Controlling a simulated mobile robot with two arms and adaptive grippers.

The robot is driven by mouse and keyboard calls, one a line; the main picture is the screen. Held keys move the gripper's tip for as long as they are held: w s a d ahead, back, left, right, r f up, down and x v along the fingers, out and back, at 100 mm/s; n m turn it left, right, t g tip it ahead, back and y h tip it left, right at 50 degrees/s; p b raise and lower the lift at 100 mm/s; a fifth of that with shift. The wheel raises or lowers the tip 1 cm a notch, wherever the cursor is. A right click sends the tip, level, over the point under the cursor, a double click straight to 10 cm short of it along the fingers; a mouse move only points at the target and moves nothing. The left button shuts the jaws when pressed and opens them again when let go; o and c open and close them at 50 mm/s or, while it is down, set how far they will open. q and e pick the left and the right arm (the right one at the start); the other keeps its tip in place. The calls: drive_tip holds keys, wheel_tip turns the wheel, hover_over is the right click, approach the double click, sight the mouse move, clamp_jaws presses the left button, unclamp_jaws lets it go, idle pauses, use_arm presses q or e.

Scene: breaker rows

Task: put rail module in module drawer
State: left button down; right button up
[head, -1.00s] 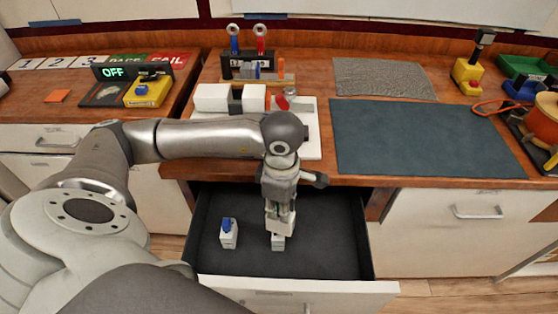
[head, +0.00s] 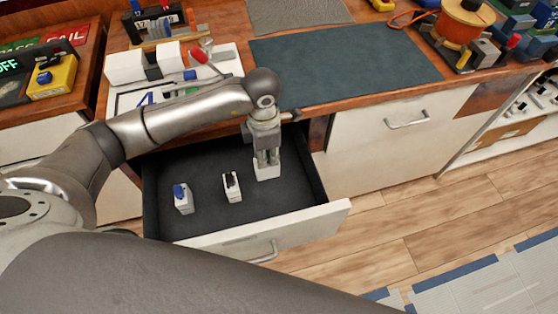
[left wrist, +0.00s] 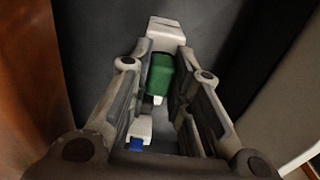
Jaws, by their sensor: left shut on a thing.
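My left gripper (head: 267,160) points down inside the open module drawer (head: 205,165), shut on a white rail module (head: 267,173). The same module shows in the left wrist view as a white block (left wrist: 166,33) with a green part (left wrist: 160,75) between the fingers (left wrist: 165,85). I cannot tell whether it touches the drawer floor. To its left in the drawer stand a white module with a black top (head: 232,187) and a white module with a blue top (head: 182,199), apart from each other. My right gripper is not in view.
The drawer's white front (head: 265,235) is pulled out over the wooden floor. The drawer floor in front of the held module is clear.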

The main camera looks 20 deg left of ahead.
use_arm(q)
drive_tip(key=d+f, duration=0.1)
drive_tip(key=f, duration=0.1)
drive_tip(key=w+f, duration=0.1)
drive_tip(key=f, duration=0.2)
drive_tip(key=w+d+f+p, duration=0.1)
drive_tip(key=f, duration=0.1)
drive_tip(key=shift+w+d+f, duration=0.2)
drive_tip(key=shift+d+f, duration=0.1)
drive_tip(key=shift+d, duration=0.05)
drive_tip(key=shift+f, duration=0.1)
drive_tip(key=c, duration=1.3)
unclamp_jaws()
wheel_tip(320, 180, up, 12)
drive_tip(key=shift+r+b, duration=0.15)
drive_tip(key=shift+b, duration=0.55)
